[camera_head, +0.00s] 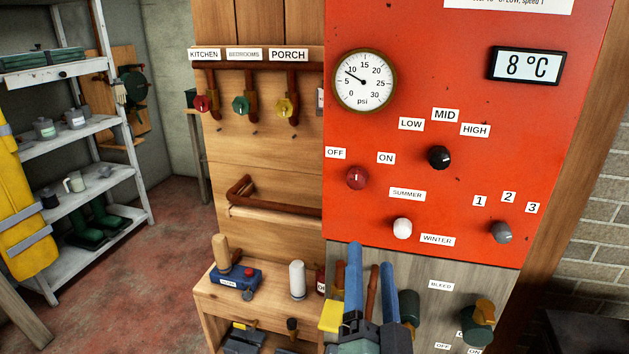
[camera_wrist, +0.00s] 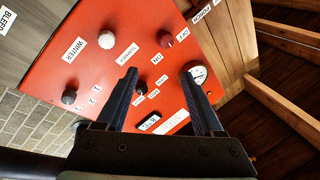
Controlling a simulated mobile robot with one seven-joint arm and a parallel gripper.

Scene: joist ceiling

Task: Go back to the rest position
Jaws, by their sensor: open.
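My gripper (camera_head: 370,256) stands upright at the bottom of the head view, in front of the grey lower panel (camera_head: 425,262). Its two blue fingers are apart and nothing is between them. In the wrist view my gripper (camera_wrist: 160,74) also shows open, its fingers pointing toward the red control panel (camera_wrist: 205,152). The fingers look clear of the knobs, though the exact gap to the panel cannot be told. The fingers hide part of the grey panel and a copper pipe in the head view.
The red panel (camera_head: 455,60) carries a red knob (camera_head: 357,177), black knob (camera_head: 439,157), white knob (camera_head: 402,228) and grey knob (camera_head: 501,232). Valves hang on the wooden board (camera_head: 265,150). A wooden bench (camera_head: 212,299) stands lower left. Floor (camera_head: 185,225) is open before the shelves (camera_head: 75,137).

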